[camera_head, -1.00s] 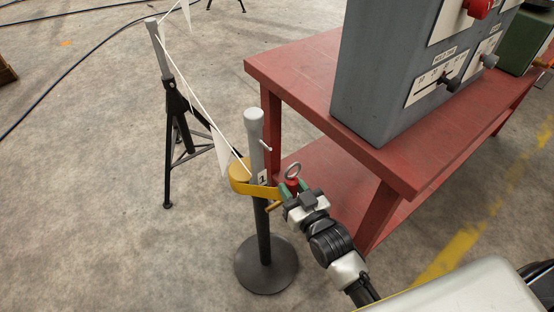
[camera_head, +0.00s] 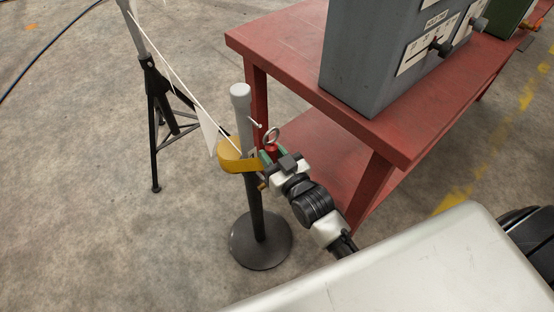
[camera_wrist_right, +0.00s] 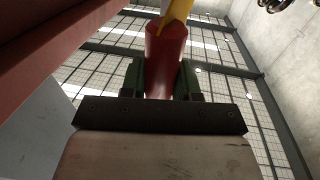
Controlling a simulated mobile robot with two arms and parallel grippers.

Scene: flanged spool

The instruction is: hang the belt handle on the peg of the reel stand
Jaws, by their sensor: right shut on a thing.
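The reel stand (camera_head: 254,205) is an upright post with a grey top and a round dark base. A small pale peg (camera_head: 255,123) sticks out from its upper part. A yellow reel (camera_head: 229,150) sits at the post, and a yellow belt (camera_head: 240,165) runs from it to the red belt handle (camera_head: 271,150). The handle has a metal ring (camera_head: 272,135) on top, slightly below and right of the peg, apparently apart from it. My right gripper (camera_head: 273,157) is shut on the handle. The right wrist view shows the red handle (camera_wrist_right: 165,50) between green fingers. My left gripper is not in view.
A red table (camera_head: 310,75) with a grey control box (camera_head: 365,75) stands close behind and right of the handle. A black tripod stand (camera_head: 152,105) at left carries a white line with pennants (camera_head: 207,130) running toward the post. Floor at lower left is clear.

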